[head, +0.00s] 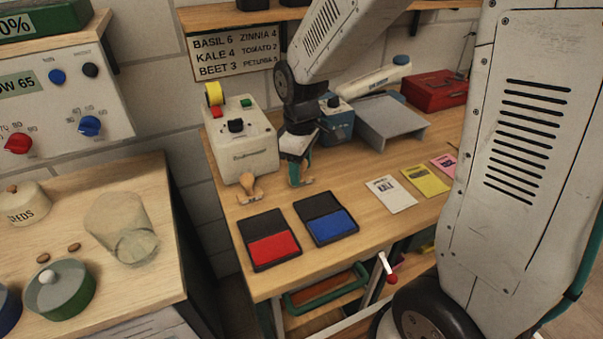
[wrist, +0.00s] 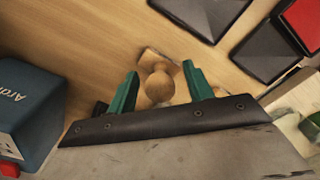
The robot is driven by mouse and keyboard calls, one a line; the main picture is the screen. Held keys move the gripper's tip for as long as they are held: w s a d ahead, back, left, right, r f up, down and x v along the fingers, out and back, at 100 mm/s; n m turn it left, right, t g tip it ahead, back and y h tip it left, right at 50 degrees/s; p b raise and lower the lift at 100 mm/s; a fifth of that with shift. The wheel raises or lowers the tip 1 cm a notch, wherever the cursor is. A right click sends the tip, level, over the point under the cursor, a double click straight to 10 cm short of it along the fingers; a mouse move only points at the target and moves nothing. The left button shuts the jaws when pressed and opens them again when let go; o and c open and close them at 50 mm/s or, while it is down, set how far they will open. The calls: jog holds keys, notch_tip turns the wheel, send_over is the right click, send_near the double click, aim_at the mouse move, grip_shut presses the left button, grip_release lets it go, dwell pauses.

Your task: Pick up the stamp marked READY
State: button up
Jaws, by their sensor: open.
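A wooden-handled stamp (wrist: 158,84) stands on the bench between the two green fingertips of my gripper (wrist: 162,88) in the wrist view. The fingers are apart, with a gap on each side of the handle. In the head view my gripper (head: 299,170) points down at the bench and hides most of this stamp; part of its base (head: 307,181) shows. A second wooden-handled stamp (head: 249,189) stands to the left, in front of the label machine. I cannot read a READY marking on either stamp.
A cream label machine (head: 252,153) stands behind the stamps. Red (head: 275,248) and blue (head: 337,223) ink pads lie open in front. Seed packets (head: 391,194) lie to the right. A blue device (wrist: 28,105) is close to my gripper at the left in the wrist view.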

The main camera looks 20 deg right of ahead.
jog(key=shift+f, duration=0.2)
jog(key=c, duration=1)
jog(key=shift+r, duration=0.15)
